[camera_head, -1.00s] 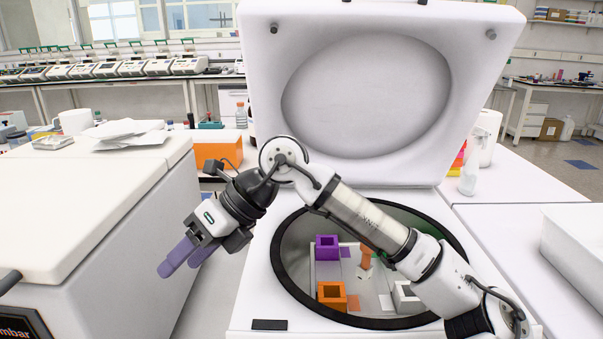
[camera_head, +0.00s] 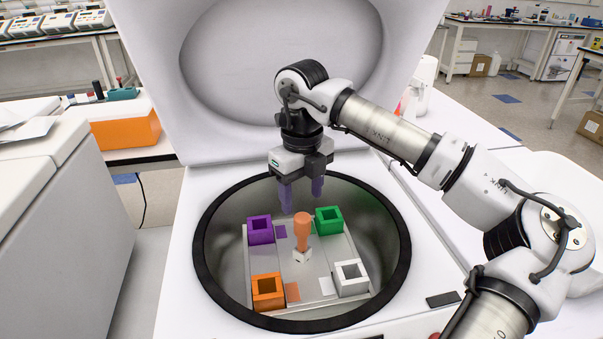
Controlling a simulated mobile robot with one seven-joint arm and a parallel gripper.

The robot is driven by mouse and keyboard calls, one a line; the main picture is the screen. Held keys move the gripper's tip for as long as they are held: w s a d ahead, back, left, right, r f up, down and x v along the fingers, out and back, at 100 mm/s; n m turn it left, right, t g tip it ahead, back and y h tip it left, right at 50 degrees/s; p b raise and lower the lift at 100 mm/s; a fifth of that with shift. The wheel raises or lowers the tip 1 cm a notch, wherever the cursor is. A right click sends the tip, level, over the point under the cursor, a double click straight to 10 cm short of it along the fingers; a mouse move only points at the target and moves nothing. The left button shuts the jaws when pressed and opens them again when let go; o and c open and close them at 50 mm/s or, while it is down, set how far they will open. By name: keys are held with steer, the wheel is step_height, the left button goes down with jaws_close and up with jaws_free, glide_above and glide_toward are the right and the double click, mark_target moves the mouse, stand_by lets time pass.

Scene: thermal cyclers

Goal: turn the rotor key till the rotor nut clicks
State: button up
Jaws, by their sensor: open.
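The orange rotor key (camera_head: 302,230) stands upright at the middle of the rotor plate (camera_head: 318,270) inside the centrifuge's round chamber. Its lower end meets a small white block (camera_head: 302,256), perhaps the rotor nut; the contact is too small to judge. My gripper (camera_head: 302,196) points down over the chamber, its two purple fingers apart and empty. The fingertips are just above and behind the key's top in the picture; I cannot tell the exact gap in depth. Purple (camera_head: 261,230), green (camera_head: 329,220), orange (camera_head: 267,291) and white (camera_head: 351,277) square holders sit at the plate's corners.
The black chamber rim (camera_head: 203,255) surrounds the plate. The raised white lid (camera_head: 165,90) stands close behind my arm. A white cabinet (camera_head: 50,200) is at the left, with an orange box (camera_head: 125,130) behind it.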

mark_target(302, 230)
step_height(302, 230, down, 10)
steer(key=shift+f+p, duration=0.1)
steer(key=shift+p, duration=0.7)
steer(key=c, duration=1.2)
steer(key=shift+m+b, duration=0.8)
steer(key=shift+m, duration=0.3)
steer(key=shift+m+b, duration=0.5)
steer(key=shift+m, duration=0.7)
steer(key=shift+b, duration=0.3)
